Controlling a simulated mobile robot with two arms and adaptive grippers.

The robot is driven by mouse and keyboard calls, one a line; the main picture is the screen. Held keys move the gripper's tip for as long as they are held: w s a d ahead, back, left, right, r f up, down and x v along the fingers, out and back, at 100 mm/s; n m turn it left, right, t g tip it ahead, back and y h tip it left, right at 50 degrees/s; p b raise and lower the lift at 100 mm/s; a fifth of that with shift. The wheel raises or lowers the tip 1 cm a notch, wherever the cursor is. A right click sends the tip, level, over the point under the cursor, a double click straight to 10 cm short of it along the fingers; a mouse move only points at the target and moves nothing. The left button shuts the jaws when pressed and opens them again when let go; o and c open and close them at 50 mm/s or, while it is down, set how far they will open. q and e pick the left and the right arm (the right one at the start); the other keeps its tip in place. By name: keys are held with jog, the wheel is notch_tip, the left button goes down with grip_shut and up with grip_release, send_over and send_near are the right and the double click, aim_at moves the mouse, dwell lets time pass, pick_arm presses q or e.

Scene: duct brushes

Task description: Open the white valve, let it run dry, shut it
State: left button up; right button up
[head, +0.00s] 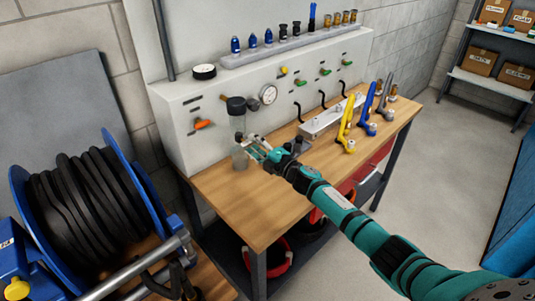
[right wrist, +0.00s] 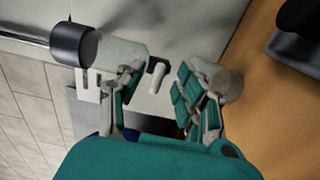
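A filter unit with a black cap (head: 236,105) and a pale see-through bowl (head: 240,158) hangs at the front of the grey panel. My right gripper (head: 256,150) is just to the right of the bowl. In the right wrist view, the black cap (right wrist: 73,45) is at the left and the bowl (right wrist: 120,52) runs behind the fingers. A small white lever-like piece (right wrist: 157,78), seemingly the white valve, shows in the gap between the open fingers of the right gripper (right wrist: 160,82). I cannot tell whether they touch it. My left gripper is out of view.
The panel carries an orange handle (head: 203,124), a gauge (head: 268,94) and several green handles. Yellow (head: 346,125) and blue (head: 369,112) tools stand on the wooden bench (head: 235,210). A hose reel (head: 85,200) is at the left.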

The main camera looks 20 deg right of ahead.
jog(key=v, duration=1.1)
